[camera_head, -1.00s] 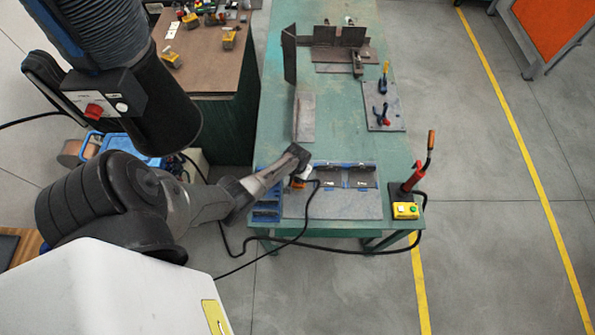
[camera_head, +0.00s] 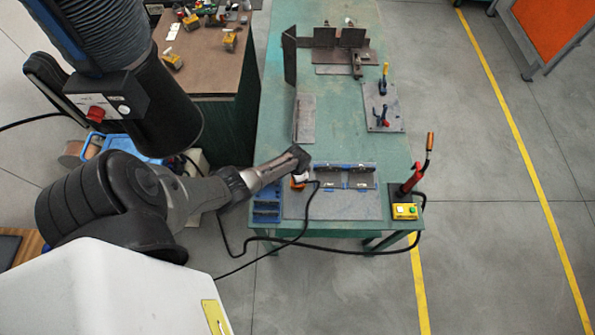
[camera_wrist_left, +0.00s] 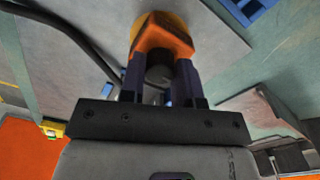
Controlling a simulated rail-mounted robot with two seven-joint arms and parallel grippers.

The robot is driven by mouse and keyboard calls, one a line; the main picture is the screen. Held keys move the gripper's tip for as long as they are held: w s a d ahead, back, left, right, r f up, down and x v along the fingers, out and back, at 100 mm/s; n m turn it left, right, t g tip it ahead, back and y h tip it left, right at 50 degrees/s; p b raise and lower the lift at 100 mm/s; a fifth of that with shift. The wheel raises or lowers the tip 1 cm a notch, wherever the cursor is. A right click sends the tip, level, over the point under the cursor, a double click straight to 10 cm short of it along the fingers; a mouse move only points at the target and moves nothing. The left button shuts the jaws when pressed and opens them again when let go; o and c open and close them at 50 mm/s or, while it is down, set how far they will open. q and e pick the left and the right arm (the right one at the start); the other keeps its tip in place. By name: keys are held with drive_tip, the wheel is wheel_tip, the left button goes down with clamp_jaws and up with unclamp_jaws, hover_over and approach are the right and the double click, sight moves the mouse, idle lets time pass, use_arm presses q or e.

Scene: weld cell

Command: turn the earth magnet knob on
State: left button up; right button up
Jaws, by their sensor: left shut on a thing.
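The earth magnet (camera_head: 298,182) is a small orange block on the grey plate (camera_head: 345,205) near the green table's front left; a black cable runs by it. My left gripper (camera_head: 299,164) reaches in from the left and hides part of the magnet. In the left wrist view the orange magnet (camera_wrist_left: 163,40) carries a dark round knob (camera_wrist_left: 159,73). The two fingers of my left gripper (camera_wrist_left: 160,80) stand on either side of the knob and are shut on it. Whether the knob reads on or off cannot be seen. My right gripper is not in view.
Blue-edged dark brackets (camera_head: 345,176) lie on the plate right of the gripper. A blue tray (camera_head: 266,208) stands to the left. A yellow button box (camera_head: 404,211) and a red-handled tool (camera_head: 412,179) are at the right corner. The black cable (camera_head: 330,249) hangs along the front edge.

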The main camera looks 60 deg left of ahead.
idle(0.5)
use_arm(q)
drive_tip(key=o, duration=0.9)
drive_tip(key=shift+r, duration=0.1)
drive_tip(key=shift+r, duration=0.3)
wheel_tip(320, 180, up, 13)
drive_tip(key=p, duration=0.3)
